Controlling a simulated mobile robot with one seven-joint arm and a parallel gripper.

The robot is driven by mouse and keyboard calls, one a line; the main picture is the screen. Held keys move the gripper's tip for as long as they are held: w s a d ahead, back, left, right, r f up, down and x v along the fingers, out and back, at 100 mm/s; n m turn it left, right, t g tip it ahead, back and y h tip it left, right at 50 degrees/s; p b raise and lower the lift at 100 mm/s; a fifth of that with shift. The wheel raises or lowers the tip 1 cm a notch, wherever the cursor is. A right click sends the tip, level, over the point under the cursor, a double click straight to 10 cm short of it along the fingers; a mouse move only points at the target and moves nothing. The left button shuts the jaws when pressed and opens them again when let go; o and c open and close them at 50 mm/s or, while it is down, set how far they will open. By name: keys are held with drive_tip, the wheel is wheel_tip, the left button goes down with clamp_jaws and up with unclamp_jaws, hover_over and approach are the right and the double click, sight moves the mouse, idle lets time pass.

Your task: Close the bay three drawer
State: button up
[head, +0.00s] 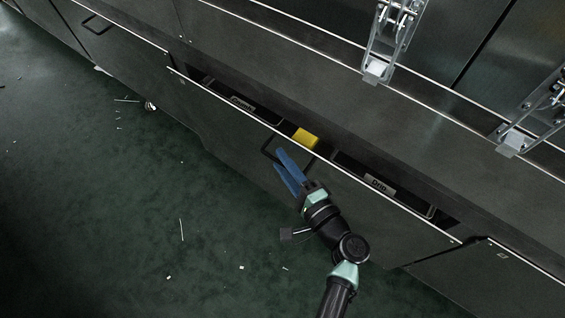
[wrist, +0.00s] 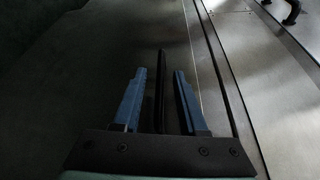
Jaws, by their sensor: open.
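The drawer (head: 240,122) in the middle of the cabinet is pulled partly out, with a gap along its top. Its insides show a yellow block (head: 305,138) and labelled dark trays. The drawer's black handle (head: 268,147) is on its front. My gripper (head: 279,159) with blue fingers is at the handle, open. In the wrist view a dark upright bar (wrist: 160,85), apparently the handle, stands between the two open fingers, with space on both sides. I cannot read a bay number on the drawer.
A neighbouring front with a handle (head: 97,24) is at upper left, and another front (head: 500,275) at lower right. Metal latches (head: 378,65) hang above on the cabinet.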

drive_tip(key=shift+w+a, duration=0.15)
drive_tip(key=shift+w, duration=0.15)
clamp_jaws()
idle(1.3)
